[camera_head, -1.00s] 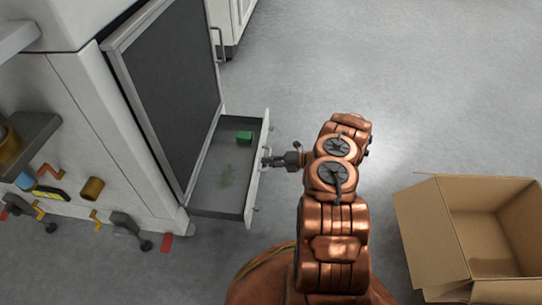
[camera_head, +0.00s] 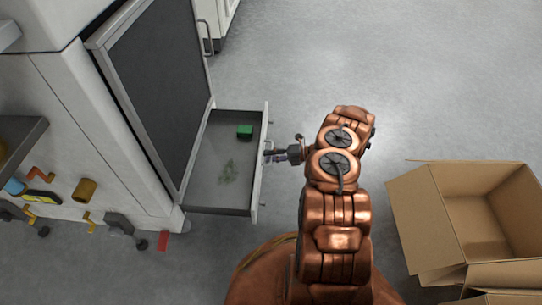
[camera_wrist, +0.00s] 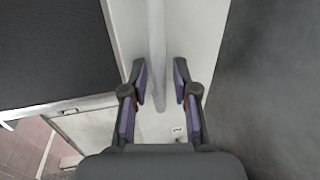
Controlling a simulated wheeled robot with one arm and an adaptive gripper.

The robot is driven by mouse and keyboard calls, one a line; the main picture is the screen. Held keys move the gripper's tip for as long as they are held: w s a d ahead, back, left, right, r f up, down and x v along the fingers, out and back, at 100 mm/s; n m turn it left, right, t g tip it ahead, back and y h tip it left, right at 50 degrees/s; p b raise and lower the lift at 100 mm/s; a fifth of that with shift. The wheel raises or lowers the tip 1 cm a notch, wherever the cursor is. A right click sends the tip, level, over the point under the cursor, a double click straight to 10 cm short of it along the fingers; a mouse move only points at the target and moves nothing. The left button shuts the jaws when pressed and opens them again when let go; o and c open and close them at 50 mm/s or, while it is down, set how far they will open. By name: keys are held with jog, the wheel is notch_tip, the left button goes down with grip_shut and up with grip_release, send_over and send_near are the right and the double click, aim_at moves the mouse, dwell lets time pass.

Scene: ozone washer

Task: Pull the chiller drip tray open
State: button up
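The chiller drip tray (camera_head: 222,208) is a shallow grey drawer pulled well out from under the dark-panelled chiller door. A small green block (camera_head: 244,131) and a faint greenish patch (camera_head: 229,171) lie in it. My gripper (camera_head: 270,155) is at the middle of the tray's light front (camera_head: 257,190). A narrow gap seems to show beside the right finger. The fingertips are small and partly hidden in the head view.
An open cardboard box (camera_head: 425,225) stands on the floor at the right. The chiller door (camera_head: 150,85) rises along the tray's left side. Hooks and a red tag (camera_head: 163,241) are at the lower left.

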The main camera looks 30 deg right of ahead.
jog(key=shift+o, duration=0.3)
jog(key=v, duration=1.2)
dwell(0.3)
